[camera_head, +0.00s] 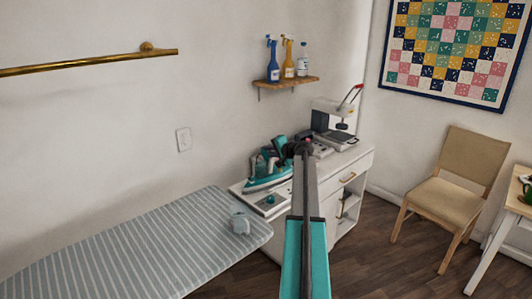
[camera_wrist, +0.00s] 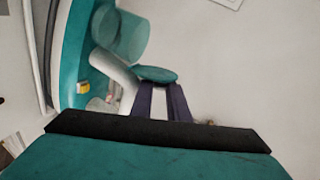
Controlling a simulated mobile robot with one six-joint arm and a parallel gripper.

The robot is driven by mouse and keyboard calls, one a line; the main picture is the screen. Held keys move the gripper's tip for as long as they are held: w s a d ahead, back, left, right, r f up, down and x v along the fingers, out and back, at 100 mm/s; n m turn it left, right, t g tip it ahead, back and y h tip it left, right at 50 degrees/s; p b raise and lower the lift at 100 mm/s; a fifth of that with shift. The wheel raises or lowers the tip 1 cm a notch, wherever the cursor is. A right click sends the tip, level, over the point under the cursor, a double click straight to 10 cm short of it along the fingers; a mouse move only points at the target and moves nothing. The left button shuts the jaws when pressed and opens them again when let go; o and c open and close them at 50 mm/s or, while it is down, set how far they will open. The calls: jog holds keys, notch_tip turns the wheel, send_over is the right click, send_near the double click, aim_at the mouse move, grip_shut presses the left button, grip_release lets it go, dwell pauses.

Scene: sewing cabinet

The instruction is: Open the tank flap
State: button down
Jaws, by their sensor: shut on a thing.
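A teal and white steam iron (camera_head: 268,171) stands on the white cabinet in the head view. In the wrist view its teal body (camera_wrist: 78,60) fills the left side, with a translucent teal tank part (camera_wrist: 120,35) at the top. The tank flap (camera_wrist: 157,75), a small teal oval, is at the tips of my gripper (camera_wrist: 162,90). My gripper's dark fingers are shut on the flap's edge. In the head view my gripper (camera_head: 299,150) is just right of the iron, mostly hidden by my arm. How far the flap is raised is unclear.
A striped ironing board (camera_head: 130,250) with a small grey-blue object (camera_head: 239,223) extends front left. A shelf (camera_head: 287,82) with bottles hangs above. A chair (camera_head: 455,185) stands right; floor between is clear.

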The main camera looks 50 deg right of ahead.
jog(key=shift+d+m+y, duration=0.3)
jog(key=shift+d+m, duration=0.05)
jog(key=shift+m, duration=0.05)
jog(key=c, duration=1.8)
grip_release()
jog(key=shift+o, duration=0.4)
jog(key=shift+s+f, duration=0.1)
jog(key=shift+a+f, duration=0.1)
jog(key=shift+a, duration=0.1)
